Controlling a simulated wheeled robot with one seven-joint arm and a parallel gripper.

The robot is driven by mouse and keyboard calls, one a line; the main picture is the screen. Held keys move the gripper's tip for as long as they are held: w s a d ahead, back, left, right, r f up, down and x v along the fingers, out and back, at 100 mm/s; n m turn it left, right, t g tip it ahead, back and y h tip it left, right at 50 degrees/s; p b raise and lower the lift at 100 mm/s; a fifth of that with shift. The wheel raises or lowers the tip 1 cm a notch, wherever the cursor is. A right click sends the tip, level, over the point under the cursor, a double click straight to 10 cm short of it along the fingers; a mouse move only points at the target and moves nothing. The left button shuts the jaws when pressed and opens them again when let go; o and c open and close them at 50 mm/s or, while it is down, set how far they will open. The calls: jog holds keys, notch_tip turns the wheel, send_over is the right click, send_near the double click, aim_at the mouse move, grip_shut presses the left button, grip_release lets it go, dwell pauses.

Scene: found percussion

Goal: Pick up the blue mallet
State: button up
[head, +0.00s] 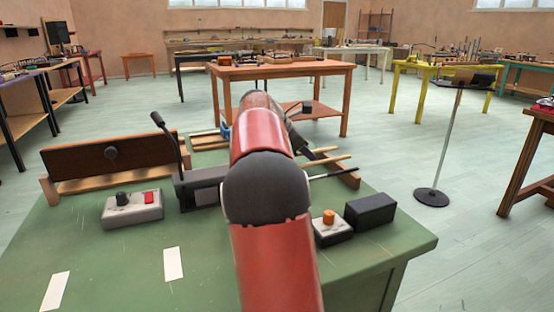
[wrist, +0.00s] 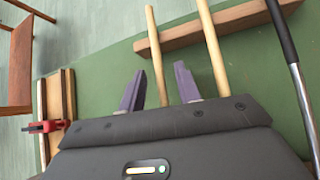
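In the wrist view my gripper (wrist: 159,68) is open, with its two grey-purple fingers apart. One pale wooden stick (wrist: 153,40) runs between the fingers in the picture; I cannot tell its height relative to them. A second wooden stick (wrist: 209,35) lies just right of the right finger. A third stick, dark and metallic (wrist: 284,38), lies farther right. The sticks rest across a brown wooden bar (wrist: 180,37). Their near ends are hidden by my gripper, so I cannot tell which is the blue mallet. In the head view stick ends (head: 326,161) show right of my arm.
A red clamp (wrist: 42,127) sits on wooden strips. The front left tabletop is mostly clear.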

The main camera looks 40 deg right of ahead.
grip_shut()
jog(key=shift+r, duration=0.1)
